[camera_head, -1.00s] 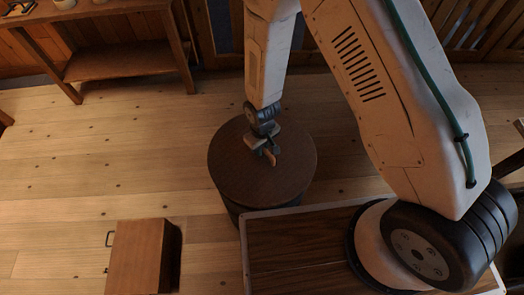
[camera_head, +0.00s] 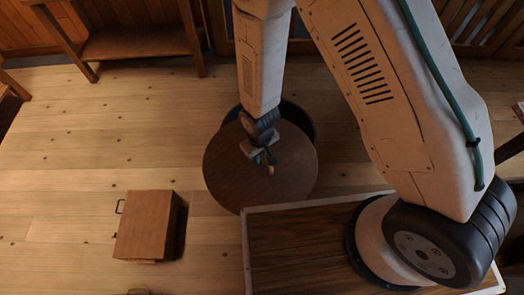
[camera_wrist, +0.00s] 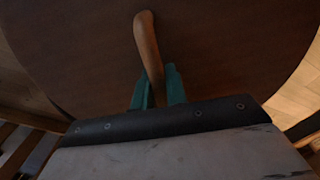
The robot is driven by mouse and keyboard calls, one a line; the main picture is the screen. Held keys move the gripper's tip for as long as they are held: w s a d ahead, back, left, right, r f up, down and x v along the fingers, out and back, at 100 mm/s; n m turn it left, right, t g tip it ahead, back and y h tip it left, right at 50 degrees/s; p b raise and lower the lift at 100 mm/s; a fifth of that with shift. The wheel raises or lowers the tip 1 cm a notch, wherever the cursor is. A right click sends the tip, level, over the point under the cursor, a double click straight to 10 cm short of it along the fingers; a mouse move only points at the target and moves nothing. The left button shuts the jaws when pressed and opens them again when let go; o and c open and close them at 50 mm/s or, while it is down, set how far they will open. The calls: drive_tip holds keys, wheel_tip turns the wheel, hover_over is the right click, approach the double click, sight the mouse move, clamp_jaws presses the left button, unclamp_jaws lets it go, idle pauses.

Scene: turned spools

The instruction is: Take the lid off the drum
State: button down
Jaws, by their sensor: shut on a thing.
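The lid (camera_head: 235,175) is a round, dark brown wooden disc with a small peg-like handle (camera_head: 271,170) at its middle. My gripper (camera_head: 265,157) is shut on that handle, and the lid hangs from it. The drum (camera_head: 302,116) stands behind the lid in the head view; its dark rim and part of its inside show past the lid's far edge. The lid hides the rest of the drum. In the wrist view the lid (camera_wrist: 75,45) fills most of the picture, and the curved handle (camera_wrist: 147,42) stands between the green fingers of my gripper (camera_wrist: 158,88).
A brown wooden box (camera_head: 146,224) with a small handle stands on the floor at the lower left. A wooden bench (camera_head: 140,42) stands at the back left. The plank floor (camera_head: 110,120) between them is clear.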

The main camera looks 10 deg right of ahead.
drive_tip(key=shift+d+r, duration=0.15)
drive_tip(key=shift+r, duration=1.35)
